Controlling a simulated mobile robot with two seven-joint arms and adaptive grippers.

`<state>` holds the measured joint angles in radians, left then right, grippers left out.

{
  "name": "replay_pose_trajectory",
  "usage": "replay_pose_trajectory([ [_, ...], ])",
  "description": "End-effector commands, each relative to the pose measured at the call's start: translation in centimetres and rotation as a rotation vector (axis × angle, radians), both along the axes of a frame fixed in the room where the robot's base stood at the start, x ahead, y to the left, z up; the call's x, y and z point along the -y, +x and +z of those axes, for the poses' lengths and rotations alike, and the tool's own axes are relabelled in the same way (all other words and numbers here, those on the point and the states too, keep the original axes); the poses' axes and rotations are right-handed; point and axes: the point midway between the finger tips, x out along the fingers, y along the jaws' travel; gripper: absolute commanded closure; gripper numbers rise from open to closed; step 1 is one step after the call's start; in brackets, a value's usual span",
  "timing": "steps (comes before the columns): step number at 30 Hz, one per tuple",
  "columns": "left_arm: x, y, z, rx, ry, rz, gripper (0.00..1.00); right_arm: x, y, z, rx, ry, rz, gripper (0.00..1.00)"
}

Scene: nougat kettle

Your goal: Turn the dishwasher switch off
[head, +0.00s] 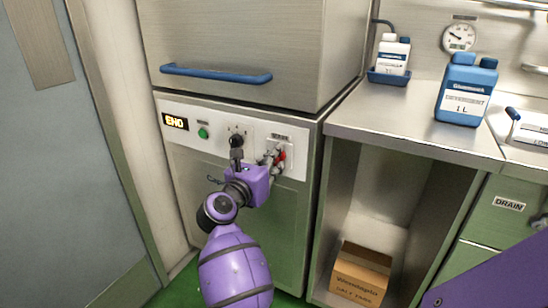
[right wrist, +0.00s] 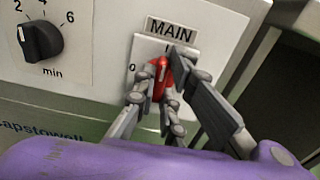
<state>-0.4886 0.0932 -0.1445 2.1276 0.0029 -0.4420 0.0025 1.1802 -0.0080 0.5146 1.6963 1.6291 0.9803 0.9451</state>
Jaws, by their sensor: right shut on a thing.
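The dishwasher's main switch is a red rotary handle (right wrist: 161,70) on a white plate (right wrist: 141,55) under a MAIN label (right wrist: 171,29). The plate shows a 0 at the left and a mark at the top. The handle appears to point roughly upward, but the fingers partly hide it, so I cannot tell its exact angle. My left gripper is not in view.
A black timer knob (right wrist: 41,40) and a green button (head: 203,132) share the panel with a lit display (head: 175,122). A blue door handle (head: 216,74) sticks out above. A steel counter (head: 410,125) with bottles stands at the right, a cardboard box (head: 360,272) below it.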

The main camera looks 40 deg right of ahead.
Motion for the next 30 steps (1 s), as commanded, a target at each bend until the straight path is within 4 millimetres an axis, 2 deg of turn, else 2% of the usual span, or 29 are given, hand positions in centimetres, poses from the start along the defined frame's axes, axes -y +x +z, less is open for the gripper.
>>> replay_pose_trajectory([
  [12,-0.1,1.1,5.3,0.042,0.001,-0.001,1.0,-0.1,0.1,0.6,-0.286,-0.115,0.001,1.0],
  [25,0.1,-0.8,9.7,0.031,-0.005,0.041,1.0,-0.2,0.2,0.4,-0.664,-0.271,0.001,1.0],
  [30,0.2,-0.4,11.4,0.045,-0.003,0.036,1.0,-0.2,0.3,0.3,-0.813,-0.334,0.001,1.0],
])
